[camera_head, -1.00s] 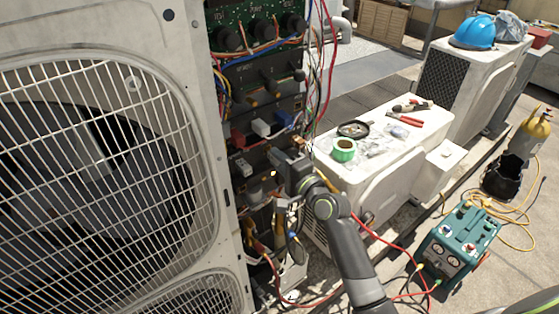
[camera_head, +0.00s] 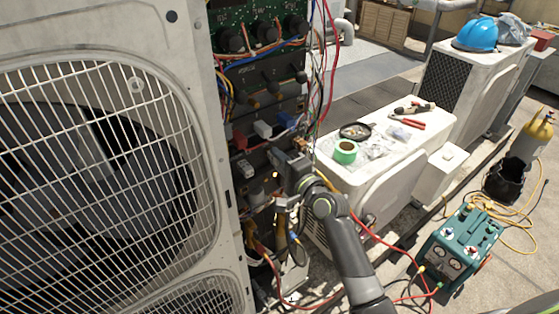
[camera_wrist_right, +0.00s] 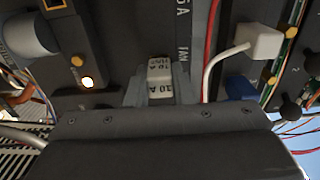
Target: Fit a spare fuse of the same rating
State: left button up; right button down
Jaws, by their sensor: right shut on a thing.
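A pale fuse (camera_wrist_right: 160,88) marked 10 A sits between the fingers of my right gripper (camera_wrist_right: 158,92) in the right wrist view. The right gripper is shut on it, right at the dark panel (camera_wrist_right: 120,45) of the open electrical cabinet. A strip with the letters "A" and "FAN" (camera_wrist_right: 184,40) runs beside the fuse. Whether the fuse is fully seated cannot be told. In the head view the right gripper (camera_head: 280,160) is against the cabinet's lower part, and the fuse is hidden there. My left gripper is not in view.
A glowing lamp (camera_wrist_right: 88,82) and a white plug (camera_wrist_right: 264,40) flank the gripper. Loose red wires (camera_head: 328,60) hang by the cabinet. The white unit (camera_head: 345,185) on the right carries a black dish (camera_head: 355,131), green tape (camera_head: 345,152) and pliers (camera_head: 415,108).

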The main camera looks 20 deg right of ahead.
jog(key=shift+w+a+r, duration=0.1)
jog(key=shift+w, duration=0.25)
dwell(0.4)
jog(key=c, duration=1.2)
grip_release()
jog(key=shift+w, duration=0.1)
